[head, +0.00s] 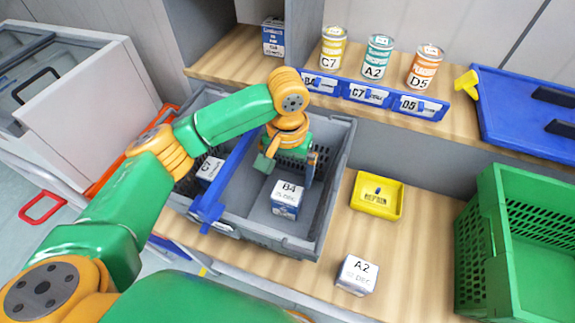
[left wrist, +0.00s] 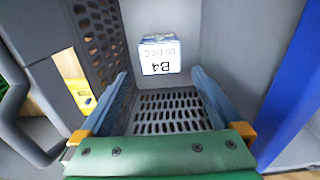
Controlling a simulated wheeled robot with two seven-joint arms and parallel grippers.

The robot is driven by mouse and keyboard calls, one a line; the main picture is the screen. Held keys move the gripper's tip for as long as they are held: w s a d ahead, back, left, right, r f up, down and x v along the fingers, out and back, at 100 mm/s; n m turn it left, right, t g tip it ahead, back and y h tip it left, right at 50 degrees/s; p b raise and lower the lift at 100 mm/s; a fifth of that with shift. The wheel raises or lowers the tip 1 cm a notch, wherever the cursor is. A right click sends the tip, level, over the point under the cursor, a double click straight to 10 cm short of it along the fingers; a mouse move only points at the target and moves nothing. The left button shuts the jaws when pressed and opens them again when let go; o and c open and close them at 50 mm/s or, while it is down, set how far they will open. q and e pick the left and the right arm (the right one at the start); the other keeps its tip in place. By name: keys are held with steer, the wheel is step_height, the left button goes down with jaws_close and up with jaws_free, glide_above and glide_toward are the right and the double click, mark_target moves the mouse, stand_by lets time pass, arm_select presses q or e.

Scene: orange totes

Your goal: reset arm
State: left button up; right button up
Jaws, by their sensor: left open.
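My left arm comes in from the left and reaches over the grey tote (head: 333,185). My left gripper (head: 288,172) is open and empty, pointing down into the tote's right compartment. A white and blue box marked B4 (head: 286,198) sits in that compartment, just in front of the gripper and apart from its fingers. In the left wrist view, the B4 box (left wrist: 160,55) lies beyond the two spread blue fingers, with nothing between them. My right gripper is not in view.
A blue divider (head: 225,180) splits the tote; a C7 box (head: 210,168) lies left of it. A yellow tray (head: 377,196) and an A2 box (head: 357,275) stand right on the wooden table. A green crate (head: 490,240) is far right. Several cans stand on the shelf behind.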

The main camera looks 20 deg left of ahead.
arm_select(q)
steer(key=shift+r, duration=1.75)
